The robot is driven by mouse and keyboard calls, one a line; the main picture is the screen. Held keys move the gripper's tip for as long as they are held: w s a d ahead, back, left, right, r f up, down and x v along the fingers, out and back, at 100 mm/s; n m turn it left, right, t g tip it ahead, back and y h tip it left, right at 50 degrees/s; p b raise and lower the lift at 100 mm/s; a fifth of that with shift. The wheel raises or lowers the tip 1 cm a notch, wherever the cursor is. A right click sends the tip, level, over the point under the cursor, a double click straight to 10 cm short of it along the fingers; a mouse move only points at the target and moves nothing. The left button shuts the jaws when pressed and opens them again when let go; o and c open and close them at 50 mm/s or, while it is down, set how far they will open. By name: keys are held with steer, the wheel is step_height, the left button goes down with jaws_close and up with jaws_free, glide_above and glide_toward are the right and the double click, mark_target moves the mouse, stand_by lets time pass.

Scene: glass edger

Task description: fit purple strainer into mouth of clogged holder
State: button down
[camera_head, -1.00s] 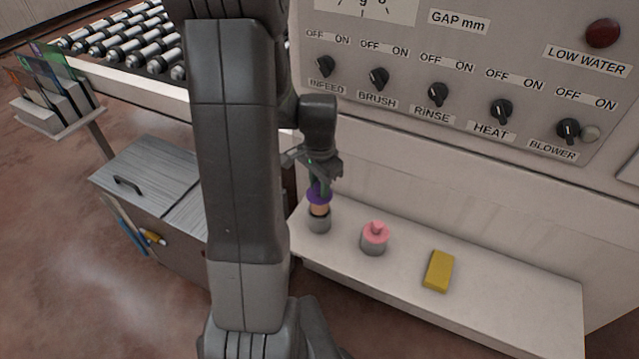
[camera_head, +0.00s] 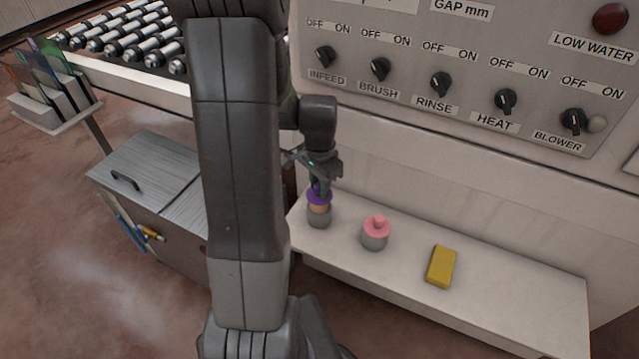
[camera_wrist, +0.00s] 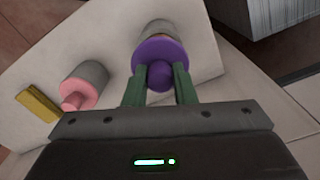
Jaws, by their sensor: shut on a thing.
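The purple strainer (camera_head: 318,199) has a flat flange and a round knob, with a tan part below the flange. My gripper (camera_head: 318,186) is shut on its knob from above. In the wrist view the green fingers of my gripper (camera_wrist: 160,82) stand either side of the knob of the purple strainer (camera_wrist: 150,51). A grey cylindrical holder (camera_head: 319,217) stands directly under the strainer on the shelf. Some tan shows between flange and holder. In the wrist view the holder (camera_wrist: 158,26) is mostly hidden behind the flange. I cannot tell how deep the strainer sits.
A second grey holder (camera_head: 375,240) with a pink strainer (camera_head: 377,225) stands to the right on the white shelf (camera_head: 500,290). A yellow block (camera_head: 441,266) lies farther right. The panel with knobs (camera_head: 440,85) rises behind. The shelf is bare between these things.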

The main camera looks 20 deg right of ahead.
steer(key=shift+f+b, duration=1.5)
steer(key=shift+f, duration=0.5)
steer(key=c, duration=1.1)
jaws_free()
steer(key=shift+r, duration=0.1)
step_height(320, 180, up, 14)
steer(key=shift+f+p, duration=0.15)
steer(key=shift+p, duration=0.4)
step_height(320, 180, down, 14)
steer(key=shift+r+b, duration=0.1)
steer(key=shift+b, duration=0.4)
steer(key=shift+r, duration=0.3)
steer(key=shift+p, duration=0.3)
